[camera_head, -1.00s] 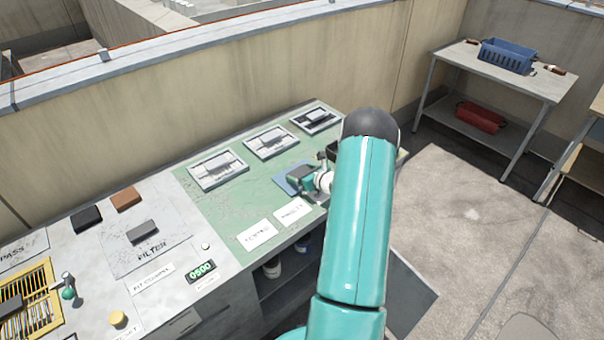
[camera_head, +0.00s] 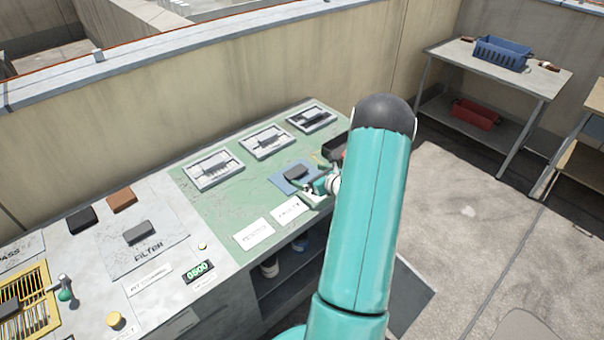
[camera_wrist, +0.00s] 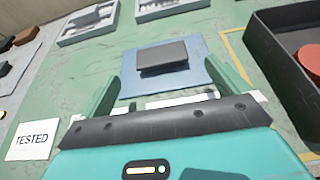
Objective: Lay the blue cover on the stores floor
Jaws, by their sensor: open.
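The blue cover (camera_head: 281,184) is a flat blue plate with a dark grey block-shaped handle (camera_head: 297,172) on top. It lies flat on the green part of the bench, and in the wrist view the blue cover (camera_wrist: 203,62) is straight ahead. My gripper (camera_head: 314,184) is at the cover's near right side. In the wrist view my gripper (camera_wrist: 161,72) is open, its fingers spread to either side of the handle, which stands just beyond them; nothing is held. An open cupboard (camera_head: 282,292) under the bench holds a few jars; its floor is mostly hidden.
Three pale frames with grey inserts (camera_head: 212,170) line the bench's back. A dark tray (camera_wrist: 262,72) with a red round thing stands right of the cover. Labels (camera_head: 252,235) lie in front. A side table (camera_head: 450,55) with a blue basket (camera_head: 503,53) stands far right.

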